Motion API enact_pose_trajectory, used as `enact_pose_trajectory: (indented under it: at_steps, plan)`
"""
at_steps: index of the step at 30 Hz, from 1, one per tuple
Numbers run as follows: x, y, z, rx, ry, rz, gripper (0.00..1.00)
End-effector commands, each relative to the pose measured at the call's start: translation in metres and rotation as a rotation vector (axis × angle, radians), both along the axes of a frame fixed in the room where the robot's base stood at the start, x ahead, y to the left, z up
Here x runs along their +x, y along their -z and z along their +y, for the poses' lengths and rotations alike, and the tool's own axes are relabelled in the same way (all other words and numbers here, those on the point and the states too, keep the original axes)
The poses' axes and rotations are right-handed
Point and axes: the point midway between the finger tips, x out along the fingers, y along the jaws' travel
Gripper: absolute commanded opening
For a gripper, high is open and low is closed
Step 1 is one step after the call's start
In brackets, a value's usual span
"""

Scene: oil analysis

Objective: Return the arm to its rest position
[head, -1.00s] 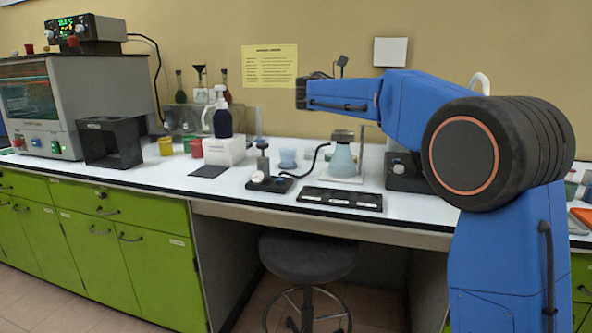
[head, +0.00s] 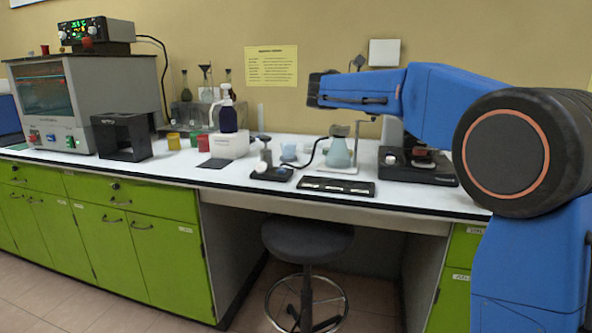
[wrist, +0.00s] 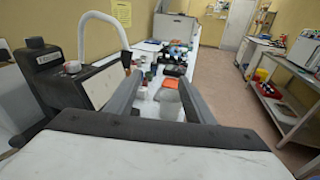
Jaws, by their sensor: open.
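My arm (head: 435,100) is blue with black joints and stands at the right of the head view. Its upper link lies roughly level and points left, above the bench, ending at a black joint. My gripper does not show clearly in the head view. In the wrist view my gripper (wrist: 160,88) has its two grey fingers apart, with nothing held between them. Beyond the fingers lie the bench and several small items.
The white bench (head: 405,198) carries a flask (head: 339,152), a black tray (head: 336,187), a pump bottle (head: 228,116) and a grey oven (head: 85,95). A stool (head: 306,240) stands under it. A side table (wrist: 283,105) stands right in the wrist view, with open floor (wrist: 225,85) between.

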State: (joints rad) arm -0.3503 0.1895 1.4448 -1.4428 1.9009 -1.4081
Motion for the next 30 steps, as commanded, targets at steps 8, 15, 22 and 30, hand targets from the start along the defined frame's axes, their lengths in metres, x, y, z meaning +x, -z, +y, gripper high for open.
enact_pose_trajectory:
  at_steps: [8,15,22,30]
  plan:
    - [-0.035,0.027,-0.032,0.139,-0.020,-0.090,0.48]
    - [-0.094,0.080,-0.062,0.372,-0.009,-0.253,0.48]
    - [-0.161,0.143,-0.072,0.622,0.065,-0.452,0.48]
    - [-0.240,0.219,-0.060,0.909,0.233,-0.711,0.48]
